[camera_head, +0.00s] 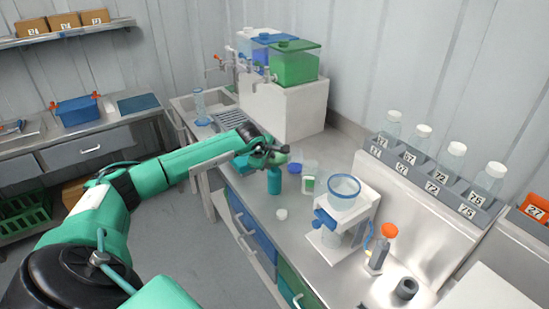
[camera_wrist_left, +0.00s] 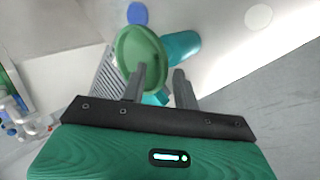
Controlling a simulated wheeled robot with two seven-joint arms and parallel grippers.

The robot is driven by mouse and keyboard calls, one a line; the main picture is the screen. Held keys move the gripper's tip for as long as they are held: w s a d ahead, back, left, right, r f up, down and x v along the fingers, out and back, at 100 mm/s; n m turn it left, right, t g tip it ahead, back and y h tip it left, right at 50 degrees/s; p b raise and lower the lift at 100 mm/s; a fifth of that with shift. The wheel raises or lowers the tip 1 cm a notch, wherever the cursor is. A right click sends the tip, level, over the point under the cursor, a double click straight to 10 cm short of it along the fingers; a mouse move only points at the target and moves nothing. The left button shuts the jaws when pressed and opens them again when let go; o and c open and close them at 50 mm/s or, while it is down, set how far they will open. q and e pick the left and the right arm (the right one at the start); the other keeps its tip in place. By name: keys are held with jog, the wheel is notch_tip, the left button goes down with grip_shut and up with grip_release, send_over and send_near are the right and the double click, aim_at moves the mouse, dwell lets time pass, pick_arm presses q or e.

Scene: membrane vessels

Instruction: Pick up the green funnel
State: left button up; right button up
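The green funnel (camera_wrist_left: 137,46) shows in the left wrist view as a round green rim, just beyond my left gripper's fingertips. The left finger in that view overlaps its lower edge, and I cannot tell if they touch. A teal cylinder (camera_wrist_left: 182,45) lies behind the funnel to the right, and more teal shows between the fingers. In the head view my left gripper (camera_head: 283,156) is over the steel bench, just above the teal cylinder (camera_head: 274,181); the funnel is hard to make out there. The left fingers (camera_wrist_left: 160,71) are apart. My right gripper is out of view.
A clear beaker with a green label (camera_head: 308,184) and a white stand with a blue-rimmed vessel (camera_head: 344,187) are to the right. A white cap (camera_head: 282,213) lies in front. Tanks (camera_head: 294,62) stand behind on a white box. A bottle rack (camera_head: 428,177) lines the right.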

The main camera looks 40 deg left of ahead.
pick_arm(q)
jog(key=shift+x, duration=1.05)
grip_shut()
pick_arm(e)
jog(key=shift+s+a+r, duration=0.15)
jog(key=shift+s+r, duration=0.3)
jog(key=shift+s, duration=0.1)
pick_arm(q)
jog(key=shift+r, duration=0.15)
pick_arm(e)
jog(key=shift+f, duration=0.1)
